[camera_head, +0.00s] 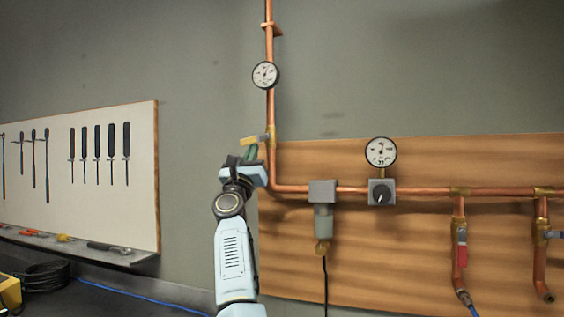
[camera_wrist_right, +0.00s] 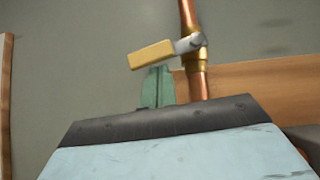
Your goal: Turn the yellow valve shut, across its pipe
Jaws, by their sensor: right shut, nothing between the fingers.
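The yellow valve handle (camera_head: 254,139) sticks out to the left of the upright copper pipe (camera_head: 270,108), roughly across it, its free end a little lower. In the right wrist view the handle (camera_wrist_right: 152,55) joins a grey lever at the brass valve body (camera_wrist_right: 194,53). My right gripper (camera_head: 251,152) is just below the handle, left of the pipe. Its green fingers (camera_wrist_right: 158,86) are shut with nothing between them. The tips are close under the handle; whether they touch it I cannot tell. My left gripper is not in view.
A wooden board (camera_head: 400,240) carries a horizontal copper pipe, a filter unit (camera_head: 323,218) and a regulator with a gauge (camera_head: 381,152). Another gauge (camera_head: 265,75) sits above the valve. A tool board (camera_head: 90,205) hangs at left. The wall between is bare.

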